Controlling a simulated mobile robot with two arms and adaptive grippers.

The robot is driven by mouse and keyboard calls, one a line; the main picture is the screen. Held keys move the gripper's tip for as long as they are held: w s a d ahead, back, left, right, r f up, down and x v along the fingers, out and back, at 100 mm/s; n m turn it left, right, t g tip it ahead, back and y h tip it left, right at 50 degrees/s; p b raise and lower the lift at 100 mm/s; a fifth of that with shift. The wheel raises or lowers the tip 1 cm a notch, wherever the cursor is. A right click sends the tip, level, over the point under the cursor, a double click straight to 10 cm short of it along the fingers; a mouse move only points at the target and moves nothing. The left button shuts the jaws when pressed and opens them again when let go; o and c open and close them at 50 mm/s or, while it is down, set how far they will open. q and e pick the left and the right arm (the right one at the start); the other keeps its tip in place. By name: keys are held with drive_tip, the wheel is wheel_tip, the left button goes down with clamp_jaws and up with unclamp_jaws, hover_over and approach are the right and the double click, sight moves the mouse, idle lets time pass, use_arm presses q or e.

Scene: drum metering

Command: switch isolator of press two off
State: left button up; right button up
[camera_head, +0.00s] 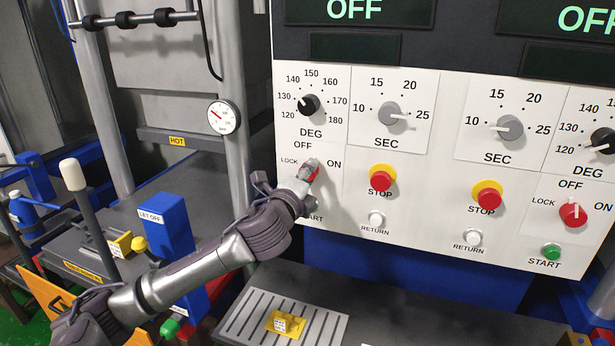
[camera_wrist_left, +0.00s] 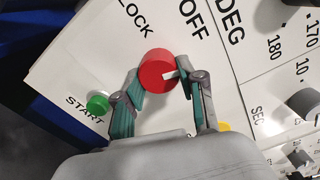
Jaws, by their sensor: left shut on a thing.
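My left gripper (camera_head: 303,186) reaches the lower left of the white control panel, shut on a red isolator knob (camera_head: 315,169). In the left wrist view the same knob (camera_wrist_left: 157,68) sits between the two fingers of the gripper (camera_wrist_left: 165,88). LOCK is left of the knob, OFF above, ON right. A second red isolator knob (camera_head: 572,214) stands at the panel's right, its white pointer up toward OFF. My right gripper is not in view.
Two red stop buttons (camera_head: 381,180) (camera_head: 487,197) and white return buttons (camera_head: 376,218) lie right of my gripper. A green start button (camera_wrist_left: 97,103) is close to my fingers. A blue post (camera_head: 166,226) and white-knobbed lever (camera_head: 70,175) stand left of my arm.

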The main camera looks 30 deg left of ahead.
use_arm(q)
drive_tip(key=n, duration=0.6)
drive_tip(key=shift+n+p, duration=0.3)
idle(0.5)
drive_tip(key=o, duration=1.1)
drive_tip(key=shift+o, duration=0.2)
drive_tip(key=shift+r, duration=0.1)
drive_tip(key=v, duration=1.2)
